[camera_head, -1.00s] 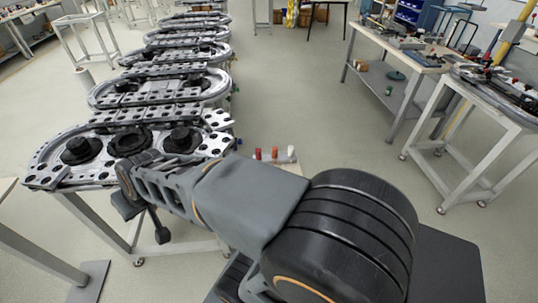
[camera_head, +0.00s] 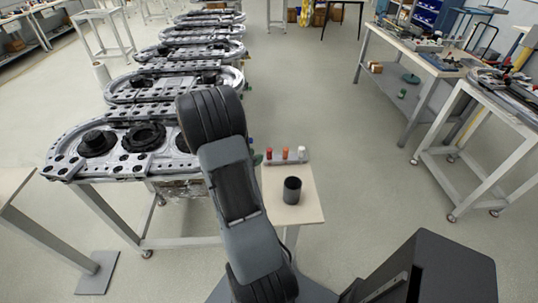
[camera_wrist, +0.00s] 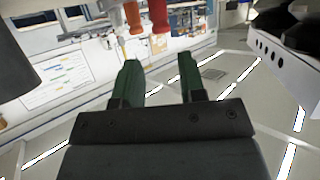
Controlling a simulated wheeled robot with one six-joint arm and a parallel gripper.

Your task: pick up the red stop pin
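The red stop pin (camera_head: 269,153) stands at the left end of a small grey holder in the head view, beside an orange pin (camera_head: 285,153) and a white pin (camera_head: 301,152). In the wrist view the red pin (camera_wrist: 159,18) is cut off by the top edge, right of the orange pin (camera_wrist: 133,17). My gripper (camera_wrist: 160,72) is open, with green fingers apart and nothing between them. The red pin appears beyond the fingertips, roughly in line with the gap, and apart from them. In the head view my arm hides the gripper.
The holder (camera_head: 275,161) sits at the back of a small light table (camera_head: 306,212) with a black cup (camera_head: 292,190) on it. The ring track (camera_head: 120,171) lies left of my arm. A white-topped workbench (camera_head: 410,58) stands at the right. Floor between is clear.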

